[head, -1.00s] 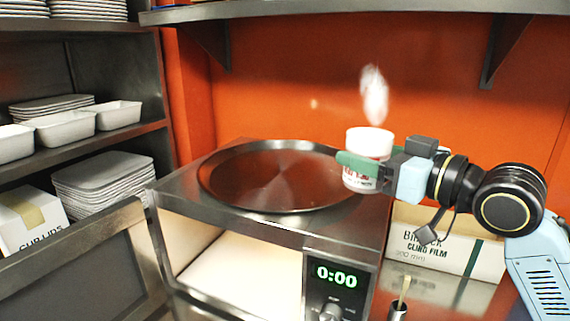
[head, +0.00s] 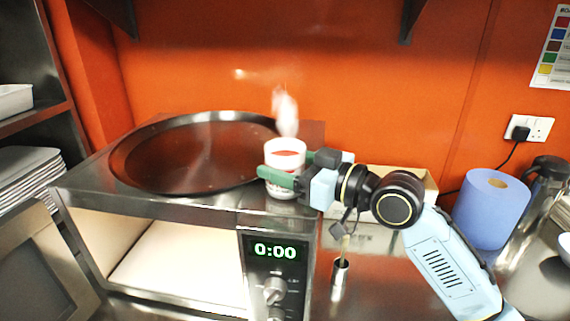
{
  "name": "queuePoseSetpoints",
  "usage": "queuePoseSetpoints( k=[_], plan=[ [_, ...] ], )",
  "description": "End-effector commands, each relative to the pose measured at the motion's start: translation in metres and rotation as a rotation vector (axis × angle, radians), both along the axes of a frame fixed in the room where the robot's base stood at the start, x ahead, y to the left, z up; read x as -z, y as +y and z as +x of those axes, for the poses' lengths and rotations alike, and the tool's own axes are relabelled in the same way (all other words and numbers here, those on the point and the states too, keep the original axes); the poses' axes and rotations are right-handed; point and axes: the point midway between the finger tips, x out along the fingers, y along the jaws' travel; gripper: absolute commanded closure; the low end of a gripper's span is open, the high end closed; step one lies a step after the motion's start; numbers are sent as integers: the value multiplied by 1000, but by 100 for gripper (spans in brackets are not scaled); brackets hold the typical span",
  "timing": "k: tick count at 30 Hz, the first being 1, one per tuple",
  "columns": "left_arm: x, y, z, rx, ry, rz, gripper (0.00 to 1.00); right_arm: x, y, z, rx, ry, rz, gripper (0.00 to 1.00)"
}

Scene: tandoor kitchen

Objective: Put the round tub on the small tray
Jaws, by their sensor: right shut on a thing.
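The tub overlaps the right rim of a wide, round dark tray (head: 190,160) on top of the microwave. I cannot tell whether the tub touches the surface below. No other small tray is clearly identifiable; pale stacked trays (head: 25,175) stand at the left edge. My left gripper is not in view.
The steel microwave (head: 215,206) has its door (head: 35,265) open at left. A holder with a stick (head: 340,272), a cardboard box (head: 405,178), a blue paper roll (head: 491,208) and a dark flask stand to the right. A bracketed shelf hangs above.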

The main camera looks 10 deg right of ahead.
Motion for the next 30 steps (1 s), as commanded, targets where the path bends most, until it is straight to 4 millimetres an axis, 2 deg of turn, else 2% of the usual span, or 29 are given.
queuePoseSetpoints(
  k=[3, 11, 12, 16, 27, 30],
  plan=[
    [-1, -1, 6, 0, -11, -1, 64, -1, 0, 0, 0, -6, 1, 73],
    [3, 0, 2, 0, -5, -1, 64, 4, 0, 0, 0, -4, 1, 73],
    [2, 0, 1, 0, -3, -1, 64, 4, 0, 0, 0, -2, 1, 32],
    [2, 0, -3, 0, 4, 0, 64, 4, 0, 0, 0, -2, 1, 16],
    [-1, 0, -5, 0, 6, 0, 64, -2, -1, 0, 1, -3, 0, 16],
    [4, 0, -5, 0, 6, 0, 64, 2, -11, -9, 3, -3, -3, 16]
  ],
)
